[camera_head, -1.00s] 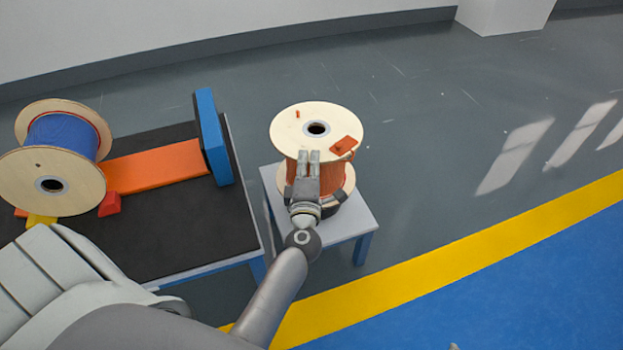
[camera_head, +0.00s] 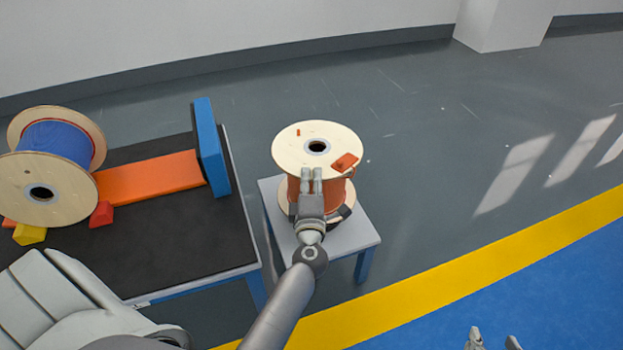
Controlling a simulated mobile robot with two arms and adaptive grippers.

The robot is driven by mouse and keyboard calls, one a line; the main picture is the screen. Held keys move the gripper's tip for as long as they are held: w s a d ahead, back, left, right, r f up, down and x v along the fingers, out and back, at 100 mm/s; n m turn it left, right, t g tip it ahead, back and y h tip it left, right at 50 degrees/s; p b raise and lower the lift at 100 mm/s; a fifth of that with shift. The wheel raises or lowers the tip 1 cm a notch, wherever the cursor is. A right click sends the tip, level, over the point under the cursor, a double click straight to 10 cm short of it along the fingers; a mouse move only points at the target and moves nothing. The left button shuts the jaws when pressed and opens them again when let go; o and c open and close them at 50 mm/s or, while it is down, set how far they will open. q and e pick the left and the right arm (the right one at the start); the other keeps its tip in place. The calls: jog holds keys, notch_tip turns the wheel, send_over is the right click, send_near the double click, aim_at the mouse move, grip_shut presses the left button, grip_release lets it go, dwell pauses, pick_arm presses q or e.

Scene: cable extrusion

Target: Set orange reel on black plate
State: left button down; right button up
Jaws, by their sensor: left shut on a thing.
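The orange reel (camera_head: 339,191) stands upright with pale wooden round ends and orange cable around its middle. My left gripper (camera_head: 312,182) is shut on its near side, between the two ends. The reel is over the small grey table. A dark piece, perhaps the black plate (camera_head: 341,213), shows beside the reel's lower end at the right; the rest is hidden. I cannot tell whether the reel rests on it. My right gripper (camera_head: 493,340) shows only its fingertips at the bottom edge, apart and empty.
The small grey table (camera_head: 352,235) has blue legs. At left, a black-topped table (camera_head: 190,235) holds a blue-cable reel (camera_head: 55,192), an orange slab (camera_head: 150,178), a blue board (camera_head: 211,150), and red (camera_head: 102,214) and yellow (camera_head: 31,234) wedges. The floor at right is clear.

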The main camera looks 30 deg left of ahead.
jog(key=w+a+r+t+y+b, duration=0.2)
jog(key=w+a+r+t, duration=0.1)
jog(key=w+r+t, duration=0.4)
jog(key=s+r+t+y+b, duration=0.2)
jog(key=r+t, duration=0.4)
jog(key=r, duration=0.8)
jog(key=shift+s+a+n+t+y+b, duration=0.3)
jog(key=shift+s+a+b, duration=0.2)
jog(key=shift+s, duration=0.3)
jog(key=shift+w+f, duration=0.2)
jog(key=shift+f, duration=0.05)
jog(key=shift+w+f+g, duration=0.25)
jog(key=shift+f+g, duration=0.25)
jog(key=shift+g, duration=0.1)
dwell(0.7)
jog(key=shift+w+d+f+g+h+p, duration=0.1)
jog(key=shift+w+f+g+h+p, duration=0.15)
jog(key=shift+f, duration=0.2)
jog(key=shift+w+f+g+h+p, duration=0.1)
jog(key=shift+f+g+h+p, duration=0.15)
jog(key=shift+f, duration=0.2)
jog(key=shift+s+r, duration=0.15)
jog(key=shift+r, duration=0.15)
